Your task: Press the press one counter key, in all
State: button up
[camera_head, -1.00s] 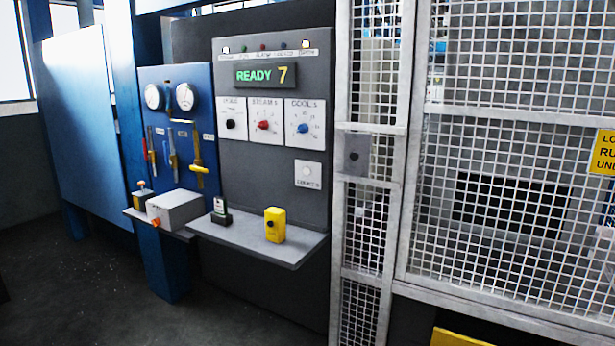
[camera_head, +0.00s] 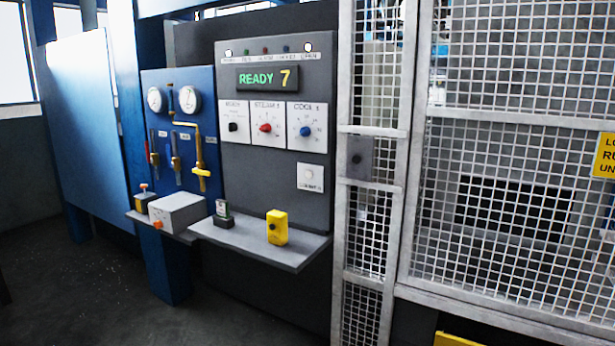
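The grey control panel (camera_head: 235,179) stands left of the mesh guard. Its display (camera_head: 268,77) reads READY 7. A white plate with a round white key (camera_head: 308,174) sits low on the panel's right side; its small label looks like COUNT but is blurred. Above it are three white dial plates, with a black knob (camera_head: 233,127), a red knob (camera_head: 265,128) and a blue knob (camera_head: 305,131). My gripper is not in view.
A grey shelf (camera_head: 268,248) juts out below the panel, bearing a yellow box (camera_head: 277,227) and a small dark switch block (camera_head: 223,214). A blue gauge board (camera_head: 185,102) with levers is on the left. The mesh guard (camera_head: 510,200) fills the right. Dark floor lies in front.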

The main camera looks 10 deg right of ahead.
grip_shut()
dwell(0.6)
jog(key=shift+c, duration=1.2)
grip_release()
